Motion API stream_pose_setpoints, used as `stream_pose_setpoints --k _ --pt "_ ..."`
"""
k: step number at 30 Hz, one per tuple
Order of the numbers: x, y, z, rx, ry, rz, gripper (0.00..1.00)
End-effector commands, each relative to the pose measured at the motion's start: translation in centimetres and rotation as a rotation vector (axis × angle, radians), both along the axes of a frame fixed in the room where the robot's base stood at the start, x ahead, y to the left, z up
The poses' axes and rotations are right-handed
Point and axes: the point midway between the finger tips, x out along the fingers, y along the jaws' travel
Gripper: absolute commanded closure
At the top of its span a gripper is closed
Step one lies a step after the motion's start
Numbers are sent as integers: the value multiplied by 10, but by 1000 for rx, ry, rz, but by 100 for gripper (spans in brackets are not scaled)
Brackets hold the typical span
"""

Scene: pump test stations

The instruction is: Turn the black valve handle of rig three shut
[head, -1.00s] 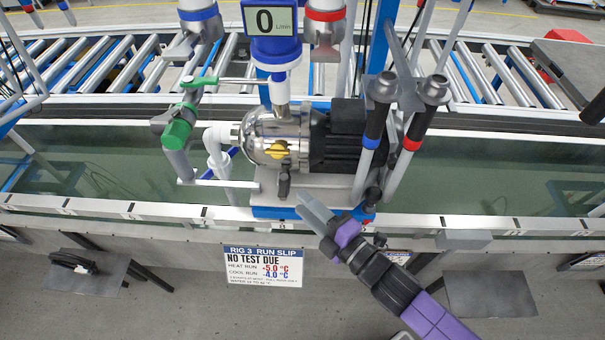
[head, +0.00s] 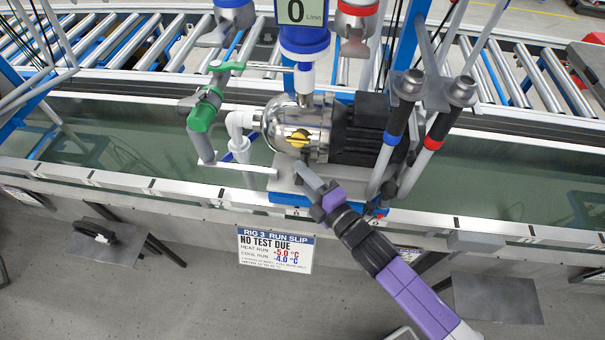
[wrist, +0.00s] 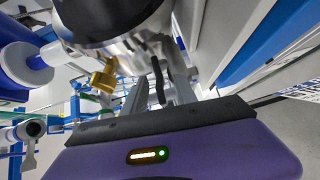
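Rig three's pump (head: 300,125) is a shiny steel body with a black motor, above a slip reading RIG 3 RUN SLIP (head: 275,250). My gripper (head: 302,168) reaches up to the underside of the pump's front. In the wrist view, the black valve handle (wrist: 158,80) hangs below the pump body, between the two grey fingers, which stand apart. I cannot tell whether either finger touches it. In the head view my fingers cover the handle.
Two hoses with blue and red bands (head: 395,140) stand at right. A display reads 0 L/min (head: 297,11). A trough rim (head: 130,185) runs beneath, with a roller conveyor behind.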

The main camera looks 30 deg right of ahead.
Motion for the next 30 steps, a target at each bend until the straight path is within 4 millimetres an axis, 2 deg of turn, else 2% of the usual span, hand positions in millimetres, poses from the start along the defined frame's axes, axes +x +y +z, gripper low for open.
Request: stream_pose_setpoints --k 6,11,30 --pt "0 0 0 0 0 0 68" --pt "0 0 0 0 0 0 100" --pt "1 0 -5 3 -2 -61 100"
